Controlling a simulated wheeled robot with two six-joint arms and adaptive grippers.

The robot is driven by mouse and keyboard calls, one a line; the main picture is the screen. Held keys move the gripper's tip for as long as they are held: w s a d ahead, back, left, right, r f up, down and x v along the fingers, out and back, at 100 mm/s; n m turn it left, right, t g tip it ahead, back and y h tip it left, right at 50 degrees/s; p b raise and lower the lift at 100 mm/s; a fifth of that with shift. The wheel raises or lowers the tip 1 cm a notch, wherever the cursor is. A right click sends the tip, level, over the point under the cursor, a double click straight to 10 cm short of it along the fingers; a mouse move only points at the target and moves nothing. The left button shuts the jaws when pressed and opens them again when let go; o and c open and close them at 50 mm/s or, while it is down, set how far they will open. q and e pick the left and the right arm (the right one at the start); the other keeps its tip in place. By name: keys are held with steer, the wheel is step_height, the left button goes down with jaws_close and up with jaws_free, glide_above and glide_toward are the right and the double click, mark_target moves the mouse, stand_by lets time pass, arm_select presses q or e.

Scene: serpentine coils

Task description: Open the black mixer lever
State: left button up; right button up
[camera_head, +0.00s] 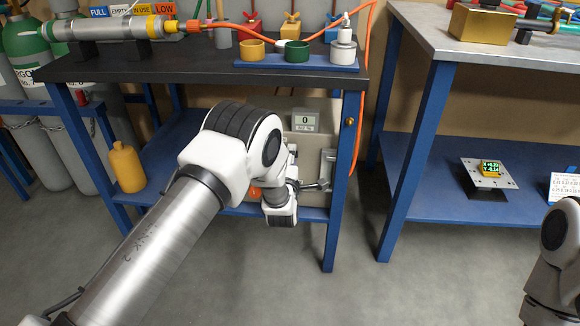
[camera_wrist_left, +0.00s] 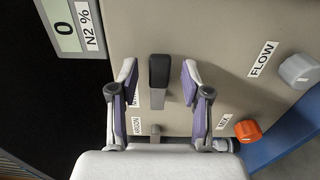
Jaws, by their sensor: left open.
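The mixer lever (camera_wrist_left: 158,72) shows in the left wrist view as a black-capped upright handle on a grey stem, on a beige panel (camera_wrist_left: 215,35). My left gripper (camera_wrist_left: 159,76) is open, with one finger on each side of the lever and a visible gap on both sides. I cannot tell how deep the fingertips reach along it. In the head view my left arm hides most of the panel and the lever. My right gripper is out of view; only part of the right arm shows at the lower right.
Beside the lever are an orange knob (camera_wrist_left: 248,130) and a grey flow knob (camera_wrist_left: 300,70). A display reading 0 (camera_head: 305,121) is on the panel. A blue table leg (camera_head: 342,185) stands right of it. A yellow bottle (camera_head: 126,167) is on the lower shelf.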

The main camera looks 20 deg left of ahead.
arm_select(q)
steer(key=v, duration=1.1)
steer(key=shift+s+f, duration=0.1)
steer(key=shift+s, duration=0.05)
steer(key=s+a+f+m+g+h, duration=0.1)
steer(key=s+a+f+m+g, duration=0.2)
steer(key=s+f, duration=0.6)
steer(key=s+a+f+m+g, duration=0.25)
steer(key=s+f+g, duration=0.25)
steer(key=s+f, duration=0.35)
steer(key=s+d+f+m+g+h, duration=0.2)
steer(key=s+m+g, duration=0.3)
steer(key=s+m, duration=0.45)
steer(key=s+d+f+m+g+h, duration=0.15)
steer(key=s+m+g, duration=0.4)
steer(key=s, duration=0.65)
step_height(320, 180, up, 30)
steer(key=t+p, duration=0.1)
steer(key=p, duration=3)
steer(key=shift+a+p, duration=0.3)
steer(key=shift+p, duration=0.05)
